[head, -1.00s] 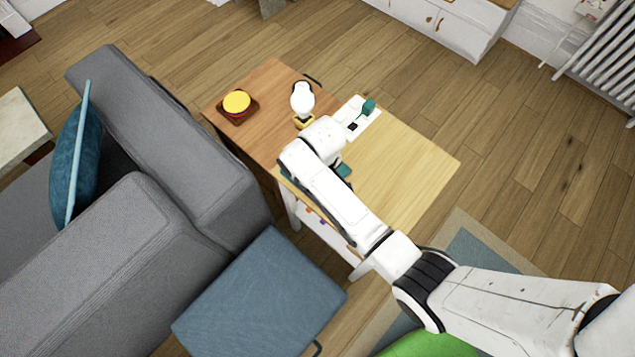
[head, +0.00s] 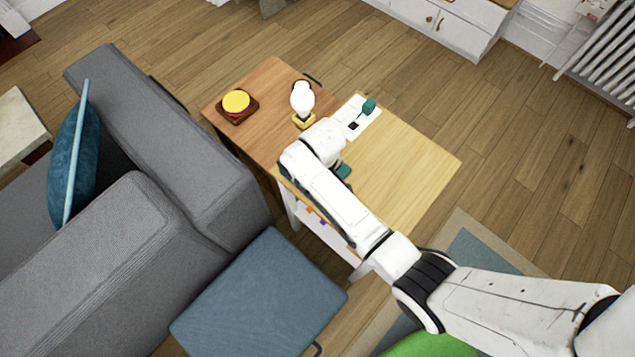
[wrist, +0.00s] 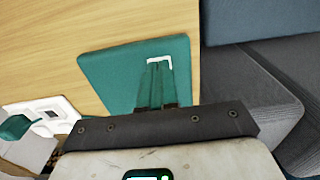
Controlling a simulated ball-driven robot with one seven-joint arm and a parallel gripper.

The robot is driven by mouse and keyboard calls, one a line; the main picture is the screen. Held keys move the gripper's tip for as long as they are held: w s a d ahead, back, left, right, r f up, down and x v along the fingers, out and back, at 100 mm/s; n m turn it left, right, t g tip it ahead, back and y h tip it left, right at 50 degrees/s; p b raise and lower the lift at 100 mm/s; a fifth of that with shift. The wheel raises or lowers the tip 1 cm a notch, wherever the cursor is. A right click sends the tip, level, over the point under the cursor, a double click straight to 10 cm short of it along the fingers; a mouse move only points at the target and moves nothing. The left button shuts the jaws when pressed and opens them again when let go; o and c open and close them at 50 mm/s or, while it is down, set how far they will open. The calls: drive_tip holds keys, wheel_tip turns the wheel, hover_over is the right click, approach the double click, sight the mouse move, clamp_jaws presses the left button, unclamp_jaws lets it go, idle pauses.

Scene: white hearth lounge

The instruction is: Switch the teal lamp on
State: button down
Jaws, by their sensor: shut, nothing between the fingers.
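A flat teal slab (wrist: 120,75) lies on the pale wood table top in the wrist view, close to its edge. A white angular outline shows on it at my fingertips. My gripper (wrist: 158,66) is shut and empty, its fingers over the slab; I cannot tell whether they touch it. In the head view a teal part (head: 344,171) peeks out beside my arm, which hides the rest and my fingers. I cannot tell whether a lamp is lit.
A white panel (head: 362,121) with a teal lever (head: 369,106) sits on the table (head: 410,165). A white bulb on a yellow base (head: 303,104) and a yellow-topped stack (head: 237,103) stand farther left. A grey sofa (head: 160,130) and blue stool (head: 260,295) flank the table.

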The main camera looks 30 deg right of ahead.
drive_tip(key=shift+f, duration=0.2)
drive_tip(key=shift+r, duration=0.1)
wheel_tip(320, 180, up, 7)
drive_tip(key=p, duration=0.7)
idle(0.8)
drive_tip(key=shift+s+f, duration=0.2)
drive_tip(key=s+d+r+m+b, duration=0.2)
drive_tip(key=s+d+r, duration=0.2)
drive_tip(key=s, duration=0.7)
drive_tip(key=s+d+r+m+t+b, duration=0.1)
drive_tip(key=s+d+r, duration=0.3)
drive_tip(key=s, duration=0.7)
drive_tip(key=shift+s+m+b, duration=0.4)
drive_tip(key=shift+m+b, duration=0.3)
drive_tip(key=shift+b, duration=0.1)
drive_tip(key=shift+a+r, duration=0.1)
